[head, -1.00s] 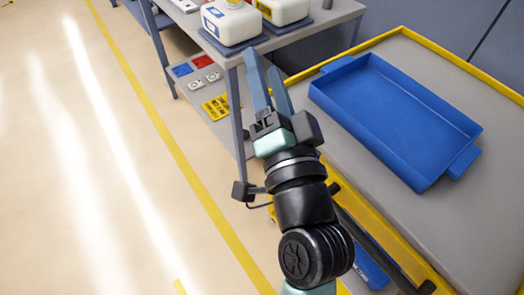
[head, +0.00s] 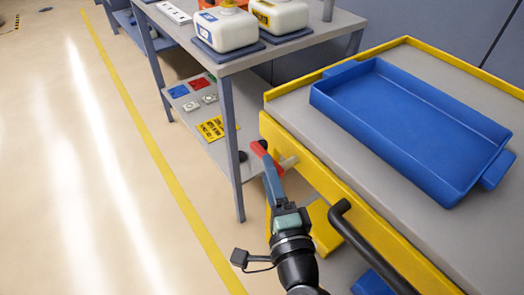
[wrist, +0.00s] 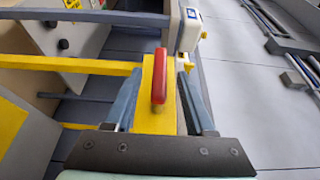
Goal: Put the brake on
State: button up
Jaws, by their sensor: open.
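The red brake lever (head: 261,151) sits on the side of the yellow-edged cart (head: 330,185), near its corner by the bench. A pale stub shows beside it. In the wrist view the red lever (wrist: 159,78) stands in front of a yellow panel, between my two fingers. My gripper (head: 268,172) is open around or just short of the lever; contact cannot be told. In the wrist view my gripper (wrist: 160,88) has one blue-grey finger on each side of the lever. The lever's lower part is partly hidden by my fingers in the head view.
A blue tray (head: 400,160) lies on the cart top. A black push handle (head: 365,240) juts from the cart side. A grey bench (head: 240,60) with white jugs (head: 222,28) stands close on the left. Floor left of the yellow line is clear.

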aim_at(262, 150)
jog(key=x, duration=0.6)
jog(key=shift+a, duration=0.1)
jog(key=shift+s, duration=0.1)
grip_shut()
dwell(1.2)
